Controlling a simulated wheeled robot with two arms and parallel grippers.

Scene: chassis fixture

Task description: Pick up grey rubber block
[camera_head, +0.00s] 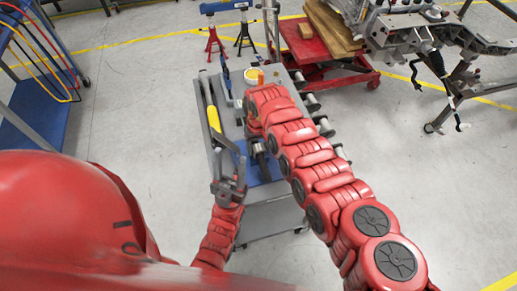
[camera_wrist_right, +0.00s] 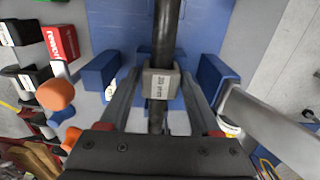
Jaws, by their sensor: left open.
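A grey block (camera_wrist_right: 158,86) with a white label shows in the right wrist view, against a black rod (camera_wrist_right: 166,28) over a blue surface. I cannot tell whether the block is fixed to the rod. My right gripper (camera_wrist_right: 162,75) has one finger on each side of the block. Whether the fingers touch it is unclear. My left gripper (camera_head: 229,188) is open and empty at the near left edge of the grey cart (camera_head: 277,217).
The cart top holds a yellow-handled tool (camera_head: 213,118) and a tape roll (camera_head: 253,75). A blue rack (camera_head: 45,120) stands at left. A red lift table (camera_head: 308,50) and a metal chassis (camera_head: 405,35) are at the back right. Grey floor is open on both sides.

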